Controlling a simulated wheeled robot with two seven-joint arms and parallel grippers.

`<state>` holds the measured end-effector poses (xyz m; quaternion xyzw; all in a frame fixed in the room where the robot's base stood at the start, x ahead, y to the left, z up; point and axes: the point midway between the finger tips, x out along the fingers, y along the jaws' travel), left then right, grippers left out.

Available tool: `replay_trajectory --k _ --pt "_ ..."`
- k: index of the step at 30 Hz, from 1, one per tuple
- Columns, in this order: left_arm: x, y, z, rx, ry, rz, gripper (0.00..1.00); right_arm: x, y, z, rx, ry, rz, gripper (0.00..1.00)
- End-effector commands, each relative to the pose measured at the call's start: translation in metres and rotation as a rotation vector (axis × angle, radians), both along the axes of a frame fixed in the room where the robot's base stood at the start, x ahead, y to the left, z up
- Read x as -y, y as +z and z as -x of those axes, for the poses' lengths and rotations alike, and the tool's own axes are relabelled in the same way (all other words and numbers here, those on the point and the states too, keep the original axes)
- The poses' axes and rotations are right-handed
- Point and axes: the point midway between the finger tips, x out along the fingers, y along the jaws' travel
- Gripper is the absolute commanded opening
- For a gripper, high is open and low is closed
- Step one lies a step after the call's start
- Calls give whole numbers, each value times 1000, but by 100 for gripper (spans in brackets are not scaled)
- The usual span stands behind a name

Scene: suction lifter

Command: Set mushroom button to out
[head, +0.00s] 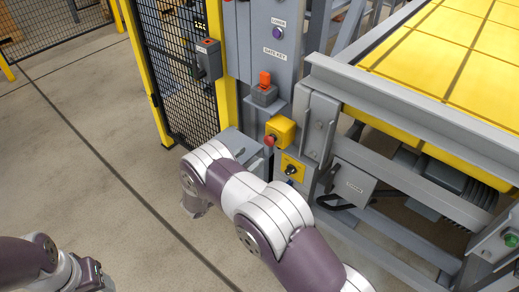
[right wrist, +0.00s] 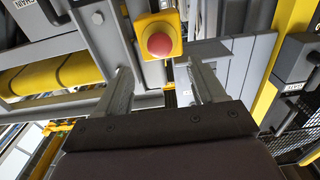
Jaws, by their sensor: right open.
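The red mushroom button (head: 270,141) sits on a yellow box (head: 283,128) on the grey post, just beyond my right arm in the head view. In the right wrist view the round red button (right wrist: 159,44) and its yellow box (right wrist: 175,22) show at the top middle. My right gripper (right wrist: 163,82) is open and empty, its two fingers apart on either side below the button, not touching it. In the head view its fingers are hidden by my right arm. My left arm shows at the lower left, with no gripper fingers visible.
A yellow box with a black knob (head: 290,170) is below the button. A black mesh fence (head: 178,65) with yellow posts stands left. A grey frame with a yellow deck (head: 470,45) is right. The floor at left is clear.

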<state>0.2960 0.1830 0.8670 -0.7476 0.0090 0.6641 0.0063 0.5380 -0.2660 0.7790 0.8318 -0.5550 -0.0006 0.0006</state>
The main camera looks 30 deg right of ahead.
Motion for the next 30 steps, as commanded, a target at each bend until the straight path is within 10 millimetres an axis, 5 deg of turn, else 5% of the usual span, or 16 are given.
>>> replay_trajectory --k 8,25,28,30 --pt "0 -3 0 0 0 0 59 -47 0 19 1 1 1 69" --pt "0 -3 0 0 0 0 59 -51 -2 20 5 2 -13 69" --pt "0 -3 0 0 0 0 59 -60 -29 6 -26 98 -136 69" --pt "0 -3 0 0 0 0 59 -82 -69 -6 -153 285 -294 69"
